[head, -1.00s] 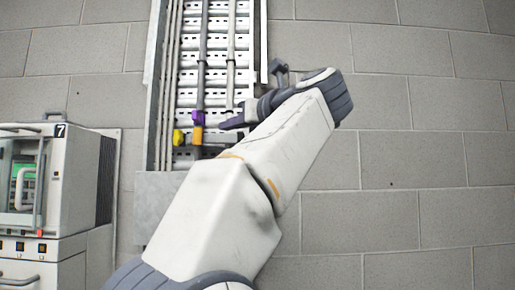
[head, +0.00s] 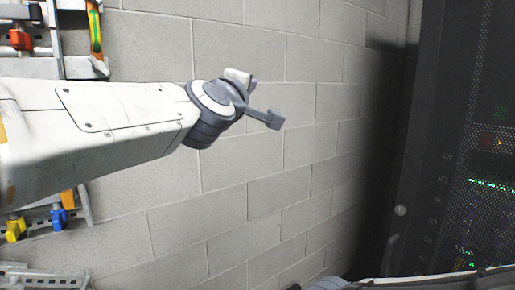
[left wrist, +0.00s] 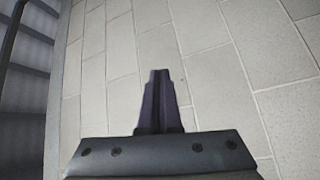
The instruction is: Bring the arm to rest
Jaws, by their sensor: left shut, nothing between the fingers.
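My left arm (head: 95,125) reaches in from the left across the head view, with its wrist in front of a bare block wall. My left gripper (left wrist: 160,76) shows in the left wrist view with its two dark fingers together and nothing between them. In the head view the fingers are mostly hidden behind the wrist. The gripper touches nothing that I can see. My right gripper is not in view.
A dark rack (head: 465,150) with small green lights stands at the right. Wall racks with coloured fittings, among them a blue one (head: 59,217) and a yellow one (head: 15,228), are at the left. The block wall (head: 285,170) between is bare.

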